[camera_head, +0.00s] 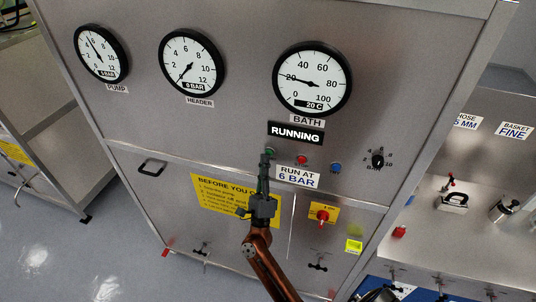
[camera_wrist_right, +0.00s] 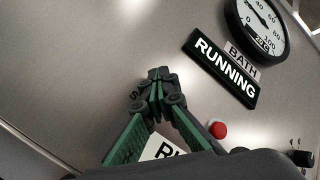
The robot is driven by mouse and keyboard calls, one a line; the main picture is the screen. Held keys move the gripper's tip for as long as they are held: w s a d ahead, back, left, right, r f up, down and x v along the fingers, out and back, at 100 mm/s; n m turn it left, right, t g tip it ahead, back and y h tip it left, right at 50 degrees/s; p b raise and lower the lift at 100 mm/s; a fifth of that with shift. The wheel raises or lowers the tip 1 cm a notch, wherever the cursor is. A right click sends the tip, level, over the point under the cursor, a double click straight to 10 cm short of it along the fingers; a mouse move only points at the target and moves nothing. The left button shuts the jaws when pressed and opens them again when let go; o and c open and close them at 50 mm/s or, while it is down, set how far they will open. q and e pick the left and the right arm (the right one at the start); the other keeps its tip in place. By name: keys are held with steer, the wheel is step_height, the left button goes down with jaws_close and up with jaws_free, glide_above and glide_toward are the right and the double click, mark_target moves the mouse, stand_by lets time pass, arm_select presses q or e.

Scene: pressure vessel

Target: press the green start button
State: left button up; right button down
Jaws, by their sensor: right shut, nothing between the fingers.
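The green start button (camera_head: 271,150) is on the steel panel, just below the RUNNING sign. Only a sliver of it shows beside my fingertips in the head view. In the wrist view it is hidden behind the fingers. My right gripper (camera_head: 265,156) is shut and empty, its fingertips over the button's place. In the wrist view the closed fingertips (camera_wrist_right: 156,82) are at or very near the panel. I cannot tell whether they touch the button. The RUNNING sign (camera_head: 295,133) is lit; it also shows in the wrist view (camera_wrist_right: 224,70). My left gripper is not in view.
A red button (camera_head: 301,160), a blue button (camera_head: 336,168) and a black knob (camera_head: 378,159) sit to the right. A RUN AT 6 BAR label (camera_head: 298,176) is below. A red handle on a yellow plate (camera_head: 323,214) is lower. Three gauges are above; BATH (camera_head: 312,78) is nearest.

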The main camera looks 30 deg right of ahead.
steer(key=shift+s+a, duration=1.95)
steer(key=shift+a, duration=0.3)
